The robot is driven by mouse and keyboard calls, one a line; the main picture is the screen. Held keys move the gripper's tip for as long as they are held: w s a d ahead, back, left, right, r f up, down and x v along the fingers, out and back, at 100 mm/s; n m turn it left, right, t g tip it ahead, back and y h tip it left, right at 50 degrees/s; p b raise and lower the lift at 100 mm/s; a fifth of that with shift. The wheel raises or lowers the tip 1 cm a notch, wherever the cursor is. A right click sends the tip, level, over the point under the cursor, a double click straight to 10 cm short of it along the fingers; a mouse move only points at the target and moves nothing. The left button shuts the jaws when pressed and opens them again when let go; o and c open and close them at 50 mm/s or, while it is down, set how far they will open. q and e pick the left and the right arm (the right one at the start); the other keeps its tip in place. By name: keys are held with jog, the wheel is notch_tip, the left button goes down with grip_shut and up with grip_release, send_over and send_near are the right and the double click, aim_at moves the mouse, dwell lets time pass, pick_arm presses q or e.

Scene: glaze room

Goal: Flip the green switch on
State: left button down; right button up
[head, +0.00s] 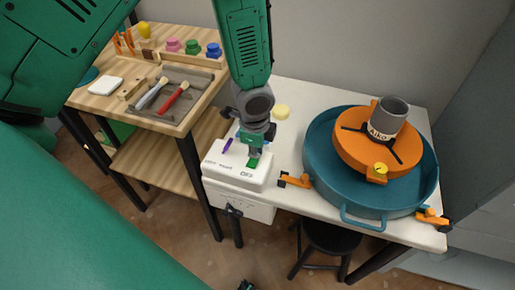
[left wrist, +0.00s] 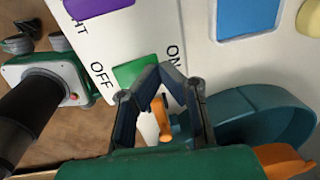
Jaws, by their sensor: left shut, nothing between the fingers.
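The green switch (head: 253,162) sits on the white switch box (head: 222,172) at the table's left front corner. In the left wrist view the green switch (left wrist: 134,72) lies between the printed words OFF and ON. My left gripper (head: 255,149) points down at the switch from above, its fingers shut and empty. In the left wrist view its fingertips (left wrist: 160,70) overlap the switch's ON side and hide part of it. I cannot tell whether they touch it or which way it is tilted. My right gripper is not in view.
A purple switch (head: 228,145) is on the same box. A teal basin (head: 318,163) with an orange wheel (head: 352,151) stands to the right, with orange clamps at its rim. A yellow round piece (head: 281,112) lies behind. A wooden tool bench (head: 205,107) stands left.

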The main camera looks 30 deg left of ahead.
pick_arm(q)
jog(key=shift+s, duration=0.1)
jog(key=shift+s+d+r+p, duration=0.25)
jog(key=shift+s+r+p, duration=0.15)
jog(key=shift+s, duration=0.2)
jog(key=shift+w+r+p, duration=0.1)
jog(key=shift+r+p, duration=0.5)
jog(key=r+p, duration=0.3)
jog(key=shift+w+r+p, duration=0.3)
jog(key=shift+p, duration=0.1)
notch_tip(320, 180, up, 9)
jog(key=w, duration=0.1)
jog(key=shift+w+a, duration=0.2)
jog(key=shift+w, duration=0.05)
jog(key=shift+a, duration=0.15)
